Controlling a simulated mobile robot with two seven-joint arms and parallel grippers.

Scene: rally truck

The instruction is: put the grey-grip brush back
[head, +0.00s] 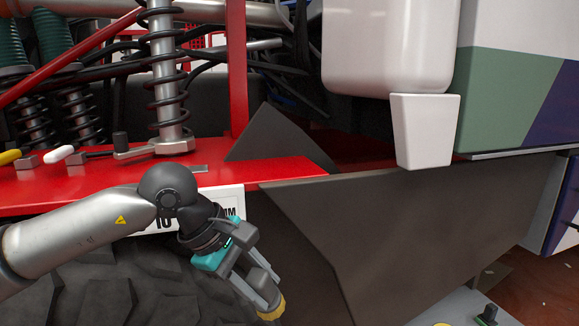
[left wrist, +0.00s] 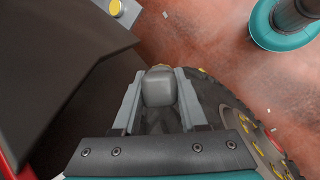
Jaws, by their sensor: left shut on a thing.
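My left gripper (head: 266,297) hangs in front of the red ledge, low over the black tyre. It is shut on the grey-grip brush. In the left wrist view the brush's grey grip (left wrist: 159,88) fills the gap between the two fingers, with a little yellow showing beyond it. My right gripper is in neither view.
A coil spring (head: 164,70) rises behind. A dark panel (head: 420,240) stands to the right.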

